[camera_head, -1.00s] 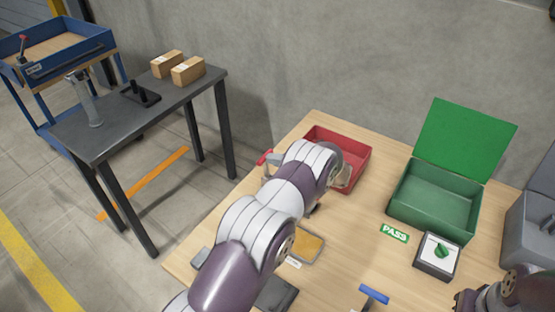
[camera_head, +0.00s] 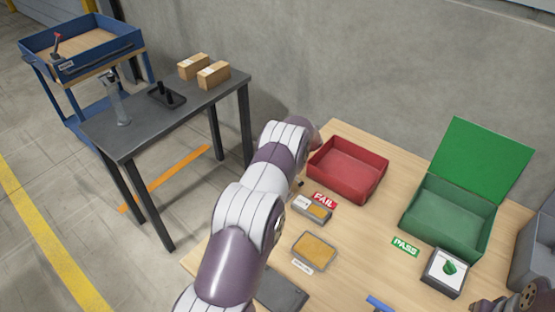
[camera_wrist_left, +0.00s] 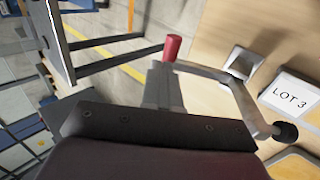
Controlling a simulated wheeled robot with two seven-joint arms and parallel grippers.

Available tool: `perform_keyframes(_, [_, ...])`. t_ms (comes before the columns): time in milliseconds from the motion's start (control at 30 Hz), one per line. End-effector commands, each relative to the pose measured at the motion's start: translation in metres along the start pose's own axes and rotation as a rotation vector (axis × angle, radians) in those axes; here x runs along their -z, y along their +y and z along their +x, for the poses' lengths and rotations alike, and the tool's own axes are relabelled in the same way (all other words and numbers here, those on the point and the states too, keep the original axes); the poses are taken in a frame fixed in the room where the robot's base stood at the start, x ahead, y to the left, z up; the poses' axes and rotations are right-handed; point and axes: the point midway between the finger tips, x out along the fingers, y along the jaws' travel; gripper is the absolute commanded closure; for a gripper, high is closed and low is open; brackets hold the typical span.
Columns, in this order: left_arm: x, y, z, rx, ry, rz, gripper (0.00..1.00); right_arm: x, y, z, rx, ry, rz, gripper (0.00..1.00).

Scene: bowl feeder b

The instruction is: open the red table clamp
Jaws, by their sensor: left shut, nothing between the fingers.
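The clamp shows in the left wrist view as a red handle (camera_wrist_left: 172,47) and a bent metal bar (camera_wrist_left: 240,92) ending in a black knob (camera_wrist_left: 286,131). In the head view my left arm hides the clamp. My left gripper (camera_wrist_left: 165,82) is shut and empty, its fingertips close to the red handle's lower end; I cannot tell whether they touch. In the head view it is hidden behind my left forearm. Part of my right arm shows at the lower right edge; its gripper is out of view.
A dark side table (camera_head: 140,128) with two cartons stands left. A LOT 3 label (camera_wrist_left: 292,97) lies near the clamp.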

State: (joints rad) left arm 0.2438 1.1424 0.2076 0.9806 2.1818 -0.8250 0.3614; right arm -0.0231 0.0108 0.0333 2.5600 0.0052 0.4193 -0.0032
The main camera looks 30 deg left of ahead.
Motion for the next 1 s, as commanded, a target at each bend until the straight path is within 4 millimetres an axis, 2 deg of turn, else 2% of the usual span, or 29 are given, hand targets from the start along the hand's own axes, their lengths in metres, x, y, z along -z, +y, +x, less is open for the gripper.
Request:
perform_keyframes(333, [0.000, 0.004, 0.016, -0.001, 0.001, -0.001, 1.00, -0.001, 0.000, 0.008, 0.000, 0.000, 0.000, 1.00])
perform_keyframes(1000, [0.002, 0.005, 0.018, -0.001, 0.003, 0.001, 1.00, -0.001, 0.000, 0.008, 0.000, 0.000, 0.000, 1.00])
